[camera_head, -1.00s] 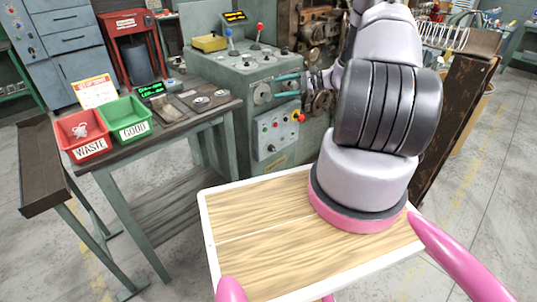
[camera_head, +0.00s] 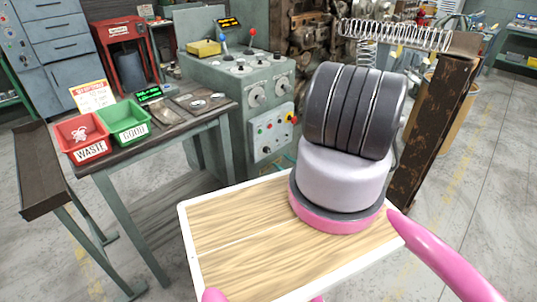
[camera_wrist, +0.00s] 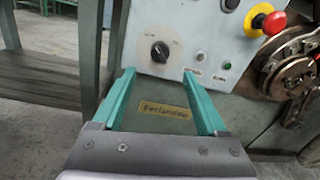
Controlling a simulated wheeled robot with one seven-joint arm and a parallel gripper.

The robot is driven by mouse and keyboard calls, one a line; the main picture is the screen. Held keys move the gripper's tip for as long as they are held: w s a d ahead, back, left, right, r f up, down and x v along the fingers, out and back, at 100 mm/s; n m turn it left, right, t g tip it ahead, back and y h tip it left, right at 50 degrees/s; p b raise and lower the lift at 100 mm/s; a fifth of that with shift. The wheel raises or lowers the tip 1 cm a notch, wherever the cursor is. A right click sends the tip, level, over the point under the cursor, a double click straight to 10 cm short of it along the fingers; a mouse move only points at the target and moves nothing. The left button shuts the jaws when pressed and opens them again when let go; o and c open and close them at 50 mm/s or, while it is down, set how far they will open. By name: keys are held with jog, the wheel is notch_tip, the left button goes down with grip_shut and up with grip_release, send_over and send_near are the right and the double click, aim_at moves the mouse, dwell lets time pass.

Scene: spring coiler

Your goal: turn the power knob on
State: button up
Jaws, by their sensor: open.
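The power knob (camera_wrist: 159,51) is a black rotary knob on a round pale dial, low on the machine's light control panel (camera_wrist: 195,35). Its dial labels are too small to read. In the head view the panel (camera_head: 259,131) shows on the front of the green machine, with the small dark knob (camera_head: 267,150) near its bottom. My gripper (camera_wrist: 158,75) is open, with its two teal fingers apart and nothing between them. In the wrist view the knob lies just beyond the fingertips, roughly centred between them, and looks untouched. In the head view my arm hides most of the gripper.
A red emergency button on yellow (camera_wrist: 268,20) and a green button (camera_wrist: 227,65) sit right of the knob. A round chuck (camera_wrist: 290,70) stands further right. A table leg (camera_wrist: 112,40) is at left. A yellowish label (camera_wrist: 163,115) lies below the panel.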

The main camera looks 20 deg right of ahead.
aim_at(267, 150)
jog(key=x, duration=0.9)
jog(key=shift+w+a, duration=0.1)
jog(key=shift+w, duration=0.05)
jog(key=shift+c, duration=0.3)
grip_shut()
jog(key=shift+m, duration=0.3)
jog(key=shift+r+m+g+y, duration=0.1)
jog(key=shift+m+g+y, duration=0.15)
jog(key=shift+m, duration=3.85)
jog(key=shift+m+g+y, duration=0.15)
jog(key=shift+m+g, duration=0.2)
jog(key=shift+m, duration=3.75)
